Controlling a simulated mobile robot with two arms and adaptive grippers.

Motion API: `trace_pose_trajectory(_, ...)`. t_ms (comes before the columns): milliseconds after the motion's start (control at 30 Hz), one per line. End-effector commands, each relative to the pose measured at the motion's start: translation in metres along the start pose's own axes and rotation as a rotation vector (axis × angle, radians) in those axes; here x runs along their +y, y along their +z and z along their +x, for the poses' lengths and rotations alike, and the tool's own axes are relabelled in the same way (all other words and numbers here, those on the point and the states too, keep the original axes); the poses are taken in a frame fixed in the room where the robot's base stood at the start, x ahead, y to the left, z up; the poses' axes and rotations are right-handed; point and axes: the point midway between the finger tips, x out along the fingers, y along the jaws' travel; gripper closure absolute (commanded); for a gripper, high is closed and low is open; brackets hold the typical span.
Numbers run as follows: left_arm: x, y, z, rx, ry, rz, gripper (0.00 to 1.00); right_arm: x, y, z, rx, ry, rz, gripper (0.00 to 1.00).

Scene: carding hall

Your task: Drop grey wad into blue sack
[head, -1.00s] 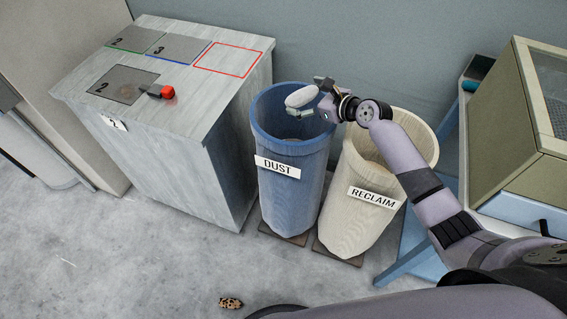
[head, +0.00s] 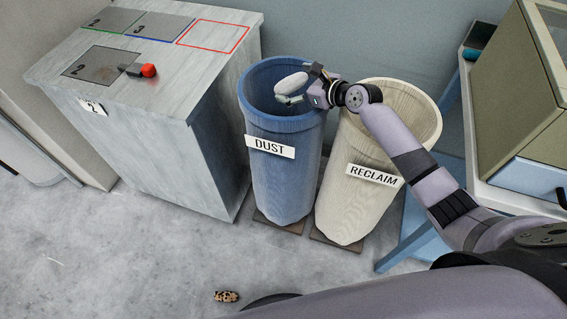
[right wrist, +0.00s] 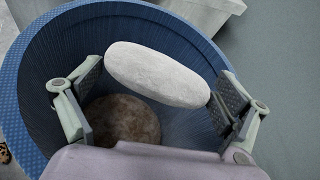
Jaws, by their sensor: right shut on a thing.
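The grey wad (head: 292,83) is a pale, smooth oval lump. My right gripper (head: 303,85) is shut on it and holds it over the mouth of the blue sack (head: 285,170), which is labelled DUST. In the right wrist view the wad (right wrist: 158,75) sits between the two finger pads, with the blue sack's wall (right wrist: 40,110) around and below it. A brown rounded lump (right wrist: 125,118) lies inside the sack, below the wad. My left gripper is not in view.
A cream sack (head: 350,205) labelled RECLAIM stands right beside the blue one. A grey cabinet (head: 185,130) with marked squares and a red knob (head: 149,71) stands at left. A small spotted object (head: 227,296) lies on the open floor in front.

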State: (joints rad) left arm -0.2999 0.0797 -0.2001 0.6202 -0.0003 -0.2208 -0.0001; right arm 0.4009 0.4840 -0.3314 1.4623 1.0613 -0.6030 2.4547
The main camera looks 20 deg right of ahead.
Motion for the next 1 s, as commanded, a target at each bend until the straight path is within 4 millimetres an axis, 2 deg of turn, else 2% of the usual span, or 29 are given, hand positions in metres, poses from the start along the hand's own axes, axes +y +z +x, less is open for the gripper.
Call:
trace_pose_trajectory(233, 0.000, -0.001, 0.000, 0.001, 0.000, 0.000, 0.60, 0.000, 0.001, 0.000, -0.001, -0.001, -0.001, 0.34)
trace_pose_trajectory(267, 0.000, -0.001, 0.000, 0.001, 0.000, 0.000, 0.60, 0.000, 0.001, 0.000, -0.001, -0.001, -0.001, 0.04)
trace_pose_trajectory(333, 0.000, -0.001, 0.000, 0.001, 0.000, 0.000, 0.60, 0.000, 0.001, 0.000, 0.000, -0.001, -0.001, 0.00)
trace_pose_trajectory(733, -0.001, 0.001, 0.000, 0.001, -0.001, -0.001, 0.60, -0.001, -0.001, -0.004, 0.001, -0.001, 0.000, 0.00)
trace_pose_trajectory(867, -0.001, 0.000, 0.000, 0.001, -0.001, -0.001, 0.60, -0.001, -0.001, -0.020, 0.001, -0.001, -0.002, 0.00)
trace_pose_trajectory(1000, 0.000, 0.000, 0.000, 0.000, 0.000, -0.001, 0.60, 0.000, -0.002, -0.049, 0.001, -0.001, -0.002, 0.00)
